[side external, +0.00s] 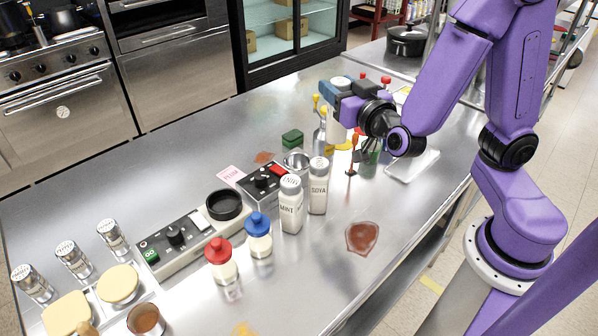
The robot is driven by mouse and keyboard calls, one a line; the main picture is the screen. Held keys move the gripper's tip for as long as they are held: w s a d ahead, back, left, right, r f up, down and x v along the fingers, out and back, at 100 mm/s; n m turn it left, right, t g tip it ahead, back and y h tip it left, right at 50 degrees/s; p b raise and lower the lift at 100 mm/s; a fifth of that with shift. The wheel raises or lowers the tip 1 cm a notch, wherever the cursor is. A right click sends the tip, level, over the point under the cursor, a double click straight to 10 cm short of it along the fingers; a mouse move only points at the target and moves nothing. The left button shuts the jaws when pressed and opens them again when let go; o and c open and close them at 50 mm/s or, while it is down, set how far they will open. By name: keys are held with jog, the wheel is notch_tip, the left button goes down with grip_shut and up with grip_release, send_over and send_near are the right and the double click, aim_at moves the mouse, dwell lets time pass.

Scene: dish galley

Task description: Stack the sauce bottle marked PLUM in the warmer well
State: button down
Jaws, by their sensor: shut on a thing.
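My gripper (342,94) is shut on a white bottle (337,130), held upright above the far right of the counter. The bottle's pale top shows between the fingers; no marking on it can be read, so I cannot tell if it is PLUM. A pink card (231,175) that appears to read PLUM lies on the counter. The likely warmer well is a black round ring (224,206) at the end of a grey control unit (174,243), well to the left of my gripper. It looks empty.
White bottles marked MINT (291,210) and SOYA (318,190) stand right of the ring. Blue-capped (258,240) and red-capped (221,262) jars stand in front. A black control box (263,184) and steel bowl (296,161) lie between gripper and ring. A brown spill (362,237) marks the front.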

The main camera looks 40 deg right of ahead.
jog(key=shift+w+a+n+y, duration=1.25)
jog(key=shift+w+n+y, duration=3.1)
jog(key=shift+y, duration=1.85)
notch_tip(320, 180, down, 14)
jog(key=shift+w+m+g, duration=0.3)
jog(key=shift+w+m, duration=0.05)
jog(key=shift+m, duration=0.1)
jog(key=shift+a, duration=0.1)
jog(key=shift+f, duration=0.3)
jog(key=c, duration=0.5)
grip_release()
